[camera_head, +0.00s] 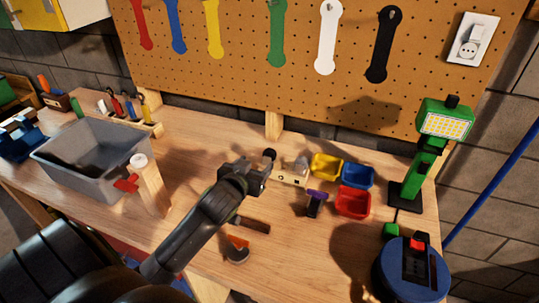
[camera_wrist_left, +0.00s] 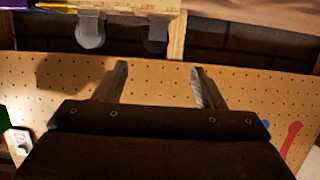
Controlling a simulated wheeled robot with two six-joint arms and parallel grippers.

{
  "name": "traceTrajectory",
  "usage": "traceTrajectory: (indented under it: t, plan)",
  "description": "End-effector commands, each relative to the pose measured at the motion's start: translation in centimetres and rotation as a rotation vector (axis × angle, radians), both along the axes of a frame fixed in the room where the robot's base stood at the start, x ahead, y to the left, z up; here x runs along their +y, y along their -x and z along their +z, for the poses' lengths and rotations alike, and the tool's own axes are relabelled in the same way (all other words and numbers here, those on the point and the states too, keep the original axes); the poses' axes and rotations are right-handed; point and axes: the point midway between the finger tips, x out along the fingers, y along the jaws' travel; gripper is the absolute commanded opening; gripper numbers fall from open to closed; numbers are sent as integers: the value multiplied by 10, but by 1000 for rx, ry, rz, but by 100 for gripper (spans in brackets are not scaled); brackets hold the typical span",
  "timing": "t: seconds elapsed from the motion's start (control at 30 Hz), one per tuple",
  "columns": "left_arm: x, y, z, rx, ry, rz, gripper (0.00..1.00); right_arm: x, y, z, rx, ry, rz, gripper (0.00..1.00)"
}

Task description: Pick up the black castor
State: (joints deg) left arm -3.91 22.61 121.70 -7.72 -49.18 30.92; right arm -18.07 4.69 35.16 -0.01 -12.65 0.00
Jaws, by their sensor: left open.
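The black castor (camera_head: 269,154) stands on a small wooden rack (camera_head: 291,179) at the middle of the workbench, with its round dark wheel on top. A grey castor (camera_head: 301,165) stands to its right on the same rack. In the left wrist view, which looks upside down, the black castor (camera_wrist_left: 157,33) lies just beyond and between the fingertips, with the grey castor (camera_wrist_left: 90,30) to its left. My left gripper (camera_wrist_left: 161,70) is open and empty. In the head view, my left gripper (camera_head: 266,164) is close to the black castor and hides part of it. My right gripper is not in view.
Yellow (camera_head: 326,165), blue (camera_head: 358,176) and red (camera_head: 353,203) bins sit right of the rack, near a purple-topped tool (camera_head: 316,203). A green lamp (camera_head: 417,165) stands further right. A grey tub (camera_head: 97,155) and wooden post (camera_head: 150,188) are left. The pegboard (camera_head: 300,70) rises behind.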

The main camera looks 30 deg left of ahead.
Motion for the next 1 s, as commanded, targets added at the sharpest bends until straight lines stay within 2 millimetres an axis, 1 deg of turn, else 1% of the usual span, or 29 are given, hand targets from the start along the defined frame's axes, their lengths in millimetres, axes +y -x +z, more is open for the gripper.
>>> traceTrajectory:
  t: [0.03, 0.13, 0.23, 0.33, 0.57, 0.8, 1.0]
  plan:
    - [2, -9, -1, 1, 1, 1, 64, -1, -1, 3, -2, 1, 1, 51]
    - [5, -23, -6, 1, 0, 1, 64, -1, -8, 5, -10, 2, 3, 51]
    - [8, -35, -10, 2, 0, 1, 64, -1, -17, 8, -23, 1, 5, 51]
    - [10, -43, -13, 1, 0, 0, 64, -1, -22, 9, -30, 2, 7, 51]
    - [11, -53, -15, 0, 0, 0, 64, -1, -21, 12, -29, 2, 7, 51]
    - [10, -80, -22, 1, 0, 0, 64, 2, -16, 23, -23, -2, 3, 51]
    - [14, -95, -29, 1, -1, 0, 64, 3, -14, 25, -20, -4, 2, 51]
